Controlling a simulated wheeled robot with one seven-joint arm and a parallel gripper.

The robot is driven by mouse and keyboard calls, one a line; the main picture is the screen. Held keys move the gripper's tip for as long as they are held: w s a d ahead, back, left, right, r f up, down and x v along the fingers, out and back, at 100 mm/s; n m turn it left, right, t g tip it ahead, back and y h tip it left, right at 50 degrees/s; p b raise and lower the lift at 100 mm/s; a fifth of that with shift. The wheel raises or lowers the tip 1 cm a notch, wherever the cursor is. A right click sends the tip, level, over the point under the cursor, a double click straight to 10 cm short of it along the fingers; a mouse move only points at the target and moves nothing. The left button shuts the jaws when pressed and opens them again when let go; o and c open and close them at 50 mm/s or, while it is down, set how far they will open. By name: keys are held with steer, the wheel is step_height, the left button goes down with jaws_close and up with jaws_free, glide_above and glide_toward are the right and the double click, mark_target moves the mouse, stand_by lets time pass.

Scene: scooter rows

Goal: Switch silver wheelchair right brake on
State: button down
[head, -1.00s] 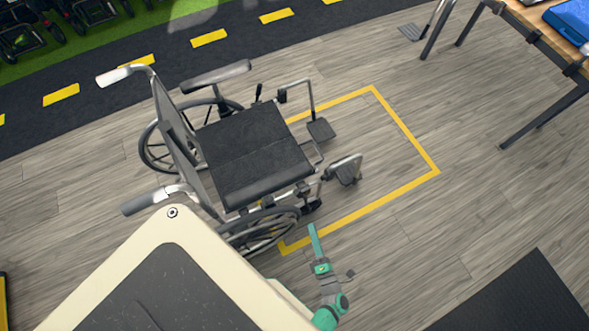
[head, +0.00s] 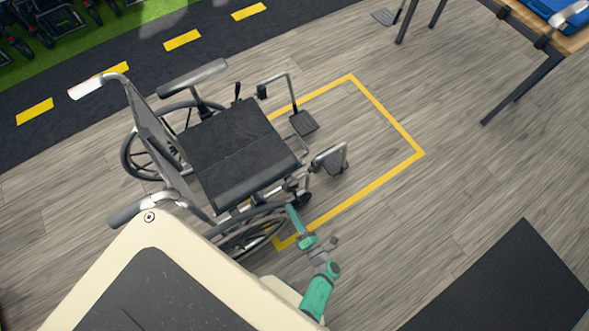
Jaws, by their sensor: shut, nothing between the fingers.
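The silver wheelchair (head: 235,160) has a black seat and stands facing right on the wood floor. Its right side, with the large right wheel (head: 245,238), is nearest to me. Small dark brake parts (head: 300,198) show at the front of that wheel, but the lever's exact position is hard to tell. The opposite brake lever (head: 238,92) stands up at the far side. My gripper (head: 292,212) is shut and empty. Its tip is right by the front of the right wheel, near the dark parts; I cannot tell whether it touches.
A yellow floor outline (head: 388,122) runs around the footrests (head: 330,158). A table (head: 573,42) stands at the upper right, and a black mat (head: 510,285) lies at the lower right.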

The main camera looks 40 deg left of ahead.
mark_target(289, 190)
steer(key=x, duration=0.5)
steer(key=shift+w+a, duration=0.15)
steer(key=shift+a, duration=0.15)
steer(key=shift+w, duration=0.1)
